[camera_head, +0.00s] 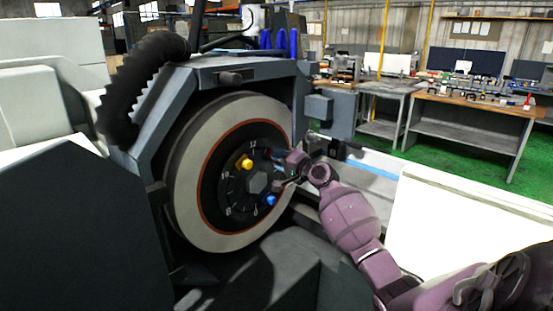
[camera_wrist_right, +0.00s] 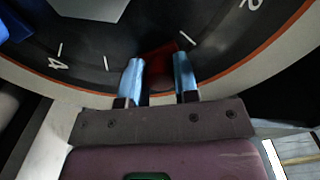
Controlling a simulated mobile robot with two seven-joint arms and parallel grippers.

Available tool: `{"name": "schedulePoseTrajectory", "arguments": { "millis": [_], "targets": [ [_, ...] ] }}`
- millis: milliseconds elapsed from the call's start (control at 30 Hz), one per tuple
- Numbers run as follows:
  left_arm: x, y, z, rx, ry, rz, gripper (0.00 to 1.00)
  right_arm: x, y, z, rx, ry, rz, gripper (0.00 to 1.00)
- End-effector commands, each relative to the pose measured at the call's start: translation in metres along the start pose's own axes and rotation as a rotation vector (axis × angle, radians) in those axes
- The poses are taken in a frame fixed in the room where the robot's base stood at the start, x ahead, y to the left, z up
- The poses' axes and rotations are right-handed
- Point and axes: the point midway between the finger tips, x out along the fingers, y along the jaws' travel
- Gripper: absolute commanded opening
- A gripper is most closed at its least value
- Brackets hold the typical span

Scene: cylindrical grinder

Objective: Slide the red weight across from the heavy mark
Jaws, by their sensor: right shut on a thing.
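The grinding wheel (camera_head: 190,200) stands upright, with a dark numbered hub (camera_head: 232,185) inside an orange ring. A yellow weight (camera_head: 246,163) sits on the upper hub and a blue weight (camera_head: 270,200) on the lower right. In the right wrist view the red weight (camera_wrist_right: 158,62) shows dark red between the two blue fingers of my right gripper (camera_wrist_right: 159,76). It is near an unlabelled tick between the 4 and the 2. In the head view the right gripper (camera_head: 280,184) reaches the hub's right side and hides the red weight. I cannot make out a heavy mark. My left gripper is out of view.
The machine's grey guard (camera_head: 205,75) surrounds the wheel, with a black ribbed hose (camera_head: 140,85) at upper left. A dark grey bed lies below the wheel. A white panel (camera_head: 450,235) is at right. Workbenches (camera_head: 465,125) stand farther back on green floor.

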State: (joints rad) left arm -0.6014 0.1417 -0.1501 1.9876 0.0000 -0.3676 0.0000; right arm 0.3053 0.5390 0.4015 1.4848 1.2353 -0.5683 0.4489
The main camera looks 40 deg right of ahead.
Motion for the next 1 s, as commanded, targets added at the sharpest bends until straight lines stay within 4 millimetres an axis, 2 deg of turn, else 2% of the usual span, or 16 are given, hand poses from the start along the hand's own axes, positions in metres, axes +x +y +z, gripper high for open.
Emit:
{"name": "schedulePoseTrajectory", "arguments": {
  "millis": [333, 867, 900, 1000],
  "targets": [
    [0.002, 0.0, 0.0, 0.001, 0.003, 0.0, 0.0, 0.0, 0.012, -0.004, 0.133, 0.003, 0.0, 0.0],
    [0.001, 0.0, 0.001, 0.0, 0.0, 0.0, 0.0, 0.0, 0.014, -0.004, 0.153, 0.003, 0.0, 0.0],
    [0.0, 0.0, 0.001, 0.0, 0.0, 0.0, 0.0, 0.0, 0.014, -0.004, 0.153, 0.003, 0.0, 0.34],
    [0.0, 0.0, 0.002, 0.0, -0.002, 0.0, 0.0, 0.0, 0.014, -0.004, 0.153, 0.003, 0.0, 0.5]
  ]
}}
